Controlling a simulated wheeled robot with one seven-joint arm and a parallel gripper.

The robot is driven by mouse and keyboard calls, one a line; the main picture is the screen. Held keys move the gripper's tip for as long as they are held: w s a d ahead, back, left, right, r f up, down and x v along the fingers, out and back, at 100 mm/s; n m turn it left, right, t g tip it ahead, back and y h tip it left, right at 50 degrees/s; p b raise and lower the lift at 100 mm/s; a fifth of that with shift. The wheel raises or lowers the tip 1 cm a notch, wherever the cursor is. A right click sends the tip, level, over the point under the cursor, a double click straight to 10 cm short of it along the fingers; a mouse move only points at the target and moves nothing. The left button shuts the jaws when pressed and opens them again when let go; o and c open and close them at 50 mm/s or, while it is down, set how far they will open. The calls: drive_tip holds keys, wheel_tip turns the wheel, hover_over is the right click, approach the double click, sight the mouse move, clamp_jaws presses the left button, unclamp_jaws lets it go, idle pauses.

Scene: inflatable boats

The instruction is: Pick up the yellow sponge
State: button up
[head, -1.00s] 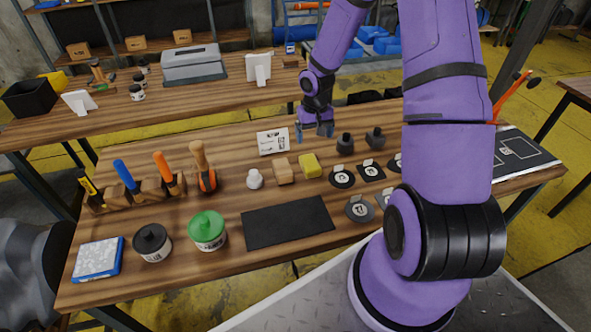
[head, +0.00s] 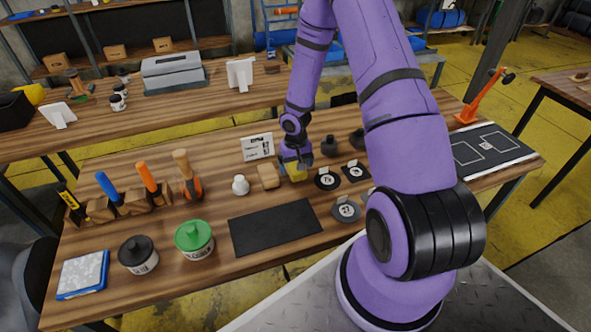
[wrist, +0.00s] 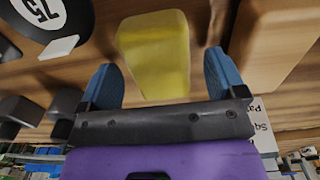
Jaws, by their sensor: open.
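The yellow sponge (head: 297,174) lies on the wooden table, partly hidden by my gripper in the head view. In the wrist view the sponge (wrist: 155,55) fills the upper middle, ahead of and between the two blue fingertips. My gripper (head: 295,163) is open and comes down over the sponge from above. In the wrist view my gripper (wrist: 163,85) shows its fingers on either side of the sponge's near end, with a gap visible on each side.
A tan block (head: 268,176) sits close on the sponge's left, with a white bulb-shaped item (head: 240,185) beyond it. A black round disc (head: 327,179) lies on its right. A small sign (head: 257,147) stands behind. A black mat (head: 275,227) lies in front.

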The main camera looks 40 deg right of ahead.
drive_tip(key=shift+f, duration=0.45)
drive_tip(key=c, duration=1.1)
drive_tip(key=shift+o, duration=0.2)
drive_tip(key=shift+r, duration=0.1)
